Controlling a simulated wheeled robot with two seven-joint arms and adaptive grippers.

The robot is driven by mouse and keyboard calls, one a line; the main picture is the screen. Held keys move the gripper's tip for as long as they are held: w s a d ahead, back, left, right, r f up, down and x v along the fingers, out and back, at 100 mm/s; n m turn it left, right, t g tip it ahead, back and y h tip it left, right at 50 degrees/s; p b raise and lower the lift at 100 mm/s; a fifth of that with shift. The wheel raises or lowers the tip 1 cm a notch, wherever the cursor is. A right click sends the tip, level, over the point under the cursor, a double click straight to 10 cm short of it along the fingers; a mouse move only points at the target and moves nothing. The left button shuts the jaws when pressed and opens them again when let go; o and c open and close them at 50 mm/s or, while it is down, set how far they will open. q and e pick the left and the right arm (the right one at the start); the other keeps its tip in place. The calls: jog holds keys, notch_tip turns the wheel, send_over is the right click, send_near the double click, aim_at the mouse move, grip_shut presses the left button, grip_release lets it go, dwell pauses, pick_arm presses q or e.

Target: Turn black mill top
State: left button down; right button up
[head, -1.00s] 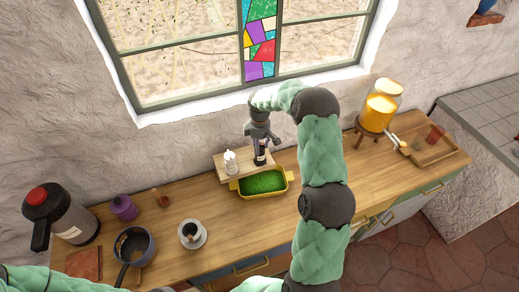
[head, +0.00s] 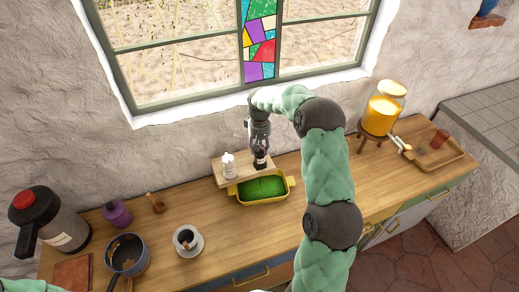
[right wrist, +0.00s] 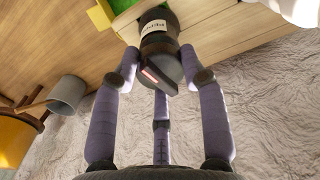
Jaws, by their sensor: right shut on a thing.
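The black mill (head: 260,164) stands upright on a small wooden board (head: 223,180) against the back wall, beside a white mill (head: 229,167). In the right wrist view the black mill (right wrist: 155,27) shows a pale label with partly readable lettering. My right gripper (head: 260,147) is above it, pointing down, with its fingers closed around the dark top. In the right wrist view the gripper's (right wrist: 160,70) fingers touch the top from both sides, and a red mark shows on the top. My left gripper is out of view.
A yellow tray with green filling (head: 264,199) sits just in front of the board. A cup on a saucer (head: 187,240), a saucepan (head: 128,255) and a large flask (head: 50,222) stand to the left. A drink dispenser (head: 381,114) stands to the right. The counter's middle right is clear.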

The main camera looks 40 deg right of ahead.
jog(key=shift+f+m+b, duration=0.1)
jog(key=shift+m+b, duration=0.25)
jog(key=shift+m, duration=0.85)
jog(key=o, duration=1.2)
jog(key=shift+c, duration=0.2)
jog(key=shift+d, duration=0.1)
notch_tip(320, 180, up, 12)
